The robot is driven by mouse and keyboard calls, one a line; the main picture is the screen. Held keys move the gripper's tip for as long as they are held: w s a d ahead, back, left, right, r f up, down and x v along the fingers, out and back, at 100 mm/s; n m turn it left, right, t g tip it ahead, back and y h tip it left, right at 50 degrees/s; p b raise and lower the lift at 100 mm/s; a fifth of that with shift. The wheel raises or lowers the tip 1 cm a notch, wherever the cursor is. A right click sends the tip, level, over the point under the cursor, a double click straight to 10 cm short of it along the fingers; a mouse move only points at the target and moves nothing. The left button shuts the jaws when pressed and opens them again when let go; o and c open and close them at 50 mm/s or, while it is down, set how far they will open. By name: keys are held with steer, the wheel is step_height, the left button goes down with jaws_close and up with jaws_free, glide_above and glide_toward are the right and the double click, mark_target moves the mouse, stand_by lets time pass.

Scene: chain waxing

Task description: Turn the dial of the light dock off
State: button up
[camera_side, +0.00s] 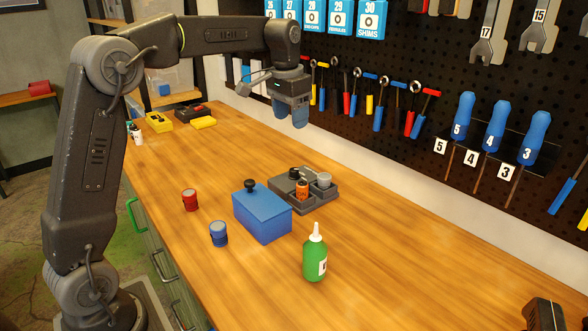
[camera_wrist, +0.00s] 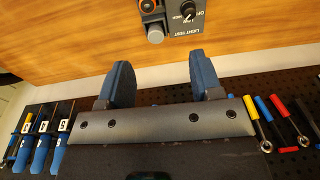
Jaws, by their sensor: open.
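The light dock is a low grey tray (camera_side: 318,202) on the wooden bench in the side view. It holds an orange cylinder (camera_side: 302,190) and a grey round piece (camera_side: 323,180). A black dial (camera_side: 294,172) appears to sit at its far-left end, partly hard to make out. In the wrist view the dial (camera_wrist: 188,10) is black with a white mark, beside "LIGHT TEST" and "OFF" lettering; the top edge cuts it off. My gripper (camera_side: 290,122) has blue fingers and hangs above the bench, behind the dock and apart from it. Its fingers (camera_wrist: 158,62) are spread and empty.
A blue box (camera_side: 262,215) with a black knob stands close in front of the dock. A green bottle (camera_side: 315,258), a red can (camera_side: 190,200) and a blue can (camera_side: 219,234) stand nearby. The tool pegboard (camera_side: 400,60) rises behind the bench.

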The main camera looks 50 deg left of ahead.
steer(key=g, duration=0.1)
glide_toward(294, 169)
step_height(294, 169, down, 10)
steer(key=shift+w+a+r, duration=0.1)
steer(key=shift+w+a, duration=0.05)
stand_by(0.4)
steer(key=c, duration=0.9)
